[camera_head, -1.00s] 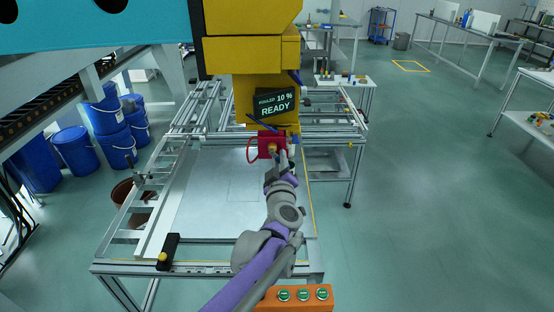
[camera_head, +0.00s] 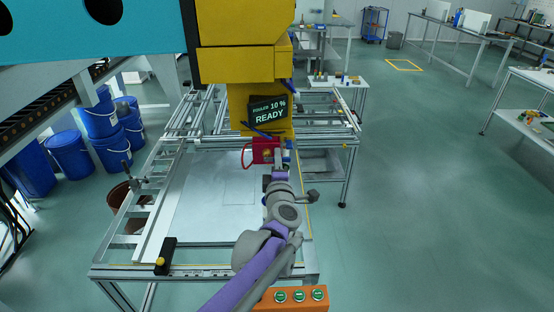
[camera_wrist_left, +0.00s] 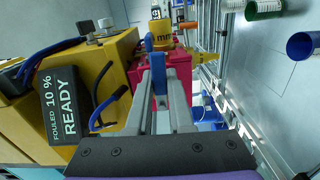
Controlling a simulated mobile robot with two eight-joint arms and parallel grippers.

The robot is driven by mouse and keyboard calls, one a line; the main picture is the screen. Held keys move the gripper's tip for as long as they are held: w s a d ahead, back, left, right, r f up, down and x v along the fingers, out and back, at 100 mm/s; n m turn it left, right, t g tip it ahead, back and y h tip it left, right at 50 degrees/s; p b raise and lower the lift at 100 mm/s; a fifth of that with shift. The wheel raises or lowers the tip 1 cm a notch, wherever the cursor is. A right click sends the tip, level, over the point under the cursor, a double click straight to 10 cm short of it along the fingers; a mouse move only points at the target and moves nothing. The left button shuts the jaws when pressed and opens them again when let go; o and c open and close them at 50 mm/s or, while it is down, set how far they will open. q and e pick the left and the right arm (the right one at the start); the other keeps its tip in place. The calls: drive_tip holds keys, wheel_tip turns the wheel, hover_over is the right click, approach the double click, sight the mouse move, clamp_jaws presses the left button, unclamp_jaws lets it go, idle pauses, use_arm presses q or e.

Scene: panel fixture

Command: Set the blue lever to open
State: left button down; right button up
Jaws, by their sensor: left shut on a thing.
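The blue lever (camera_wrist_left: 150,42) stands up between the fingers of my left gripper (camera_wrist_left: 158,84) in the left wrist view. The gripper is shut on it, and the fingers hide its lower part. My right gripper does not show.
A dark display (camera_head: 268,113) reads "FOULED 10 % READY". A metal-framed table (camera_head: 205,205) lies beneath the machine. An orange box with green buttons (camera_head: 290,299) is at the bottom. Blue drums (camera_head: 70,153) stand at the left.

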use_arm(q)
drive_tip(key=shift+r+n, duration=0.1)
drive_tip(key=shift+n, duration=0.3)
drive_tip(key=c, duration=0.8)
unclamp_jaws()
drive_tip(key=s, duration=1.1)
drive_tip(key=shift+r, duration=0.1)
